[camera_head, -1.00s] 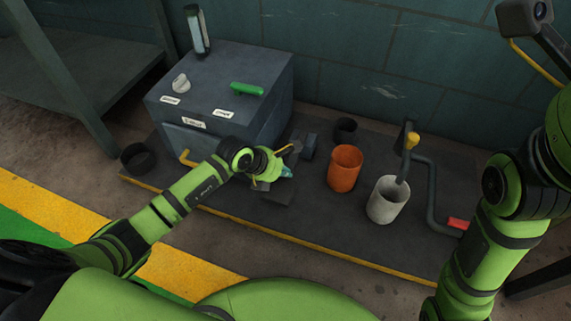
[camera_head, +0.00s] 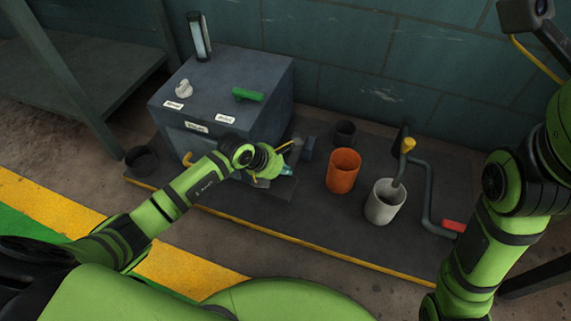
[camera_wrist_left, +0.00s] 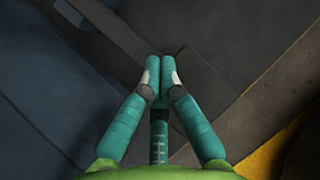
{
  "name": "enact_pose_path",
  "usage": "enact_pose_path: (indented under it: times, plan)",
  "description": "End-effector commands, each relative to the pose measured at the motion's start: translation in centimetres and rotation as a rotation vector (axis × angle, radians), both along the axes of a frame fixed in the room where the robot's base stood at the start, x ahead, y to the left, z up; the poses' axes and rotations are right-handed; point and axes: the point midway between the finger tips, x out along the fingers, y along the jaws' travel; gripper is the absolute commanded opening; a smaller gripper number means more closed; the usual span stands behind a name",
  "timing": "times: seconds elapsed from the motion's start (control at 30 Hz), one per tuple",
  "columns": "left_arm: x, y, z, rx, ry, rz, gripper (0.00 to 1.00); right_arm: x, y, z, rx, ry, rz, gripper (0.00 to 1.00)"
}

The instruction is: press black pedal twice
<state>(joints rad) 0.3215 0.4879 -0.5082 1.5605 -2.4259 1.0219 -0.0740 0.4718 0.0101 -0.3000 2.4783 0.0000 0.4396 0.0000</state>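The black pedal (camera_head: 277,187) appears as a dark, low plate on the black mat, in front of the grey box, in the head view. My left gripper (camera_head: 287,171) is directly over it and partly hides it. In the left wrist view the teal fingertips (camera_wrist_left: 160,68) are together, with nothing seen between them. A dark plate-like surface lies beneath them there. I cannot tell whether the fingertips touch the pedal or how far it is pressed. My right arm shows at the right edge, but its gripper is out of view.
The grey box (camera_head: 225,88) with a green handle (camera_head: 248,94) and white knob (camera_head: 184,88) stands behind my left arm. An orange cup (camera_head: 343,171), grey cup (camera_head: 384,203) and red-handled crank (camera_head: 453,226) stand right. The mat's yellow front edge (camera_head: 300,242) is clear.

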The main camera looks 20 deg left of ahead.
Motion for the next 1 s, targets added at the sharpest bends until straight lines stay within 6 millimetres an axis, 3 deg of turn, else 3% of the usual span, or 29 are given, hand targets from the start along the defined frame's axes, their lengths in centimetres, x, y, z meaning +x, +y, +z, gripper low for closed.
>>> enact_pose_path:
  times: [0.4,1.0]
  plan:
    - [0.4,0.1,2.6,0.002,-0.001,0.002,0.00,0.0,0.0,2.3,0.000,0.000,0.000,0.57]
    - [0.7,0.1,2.8,0.000,-0.010,0.003,0.00,0.0,0.0,2.6,0.000,0.000,0.000,0.57]
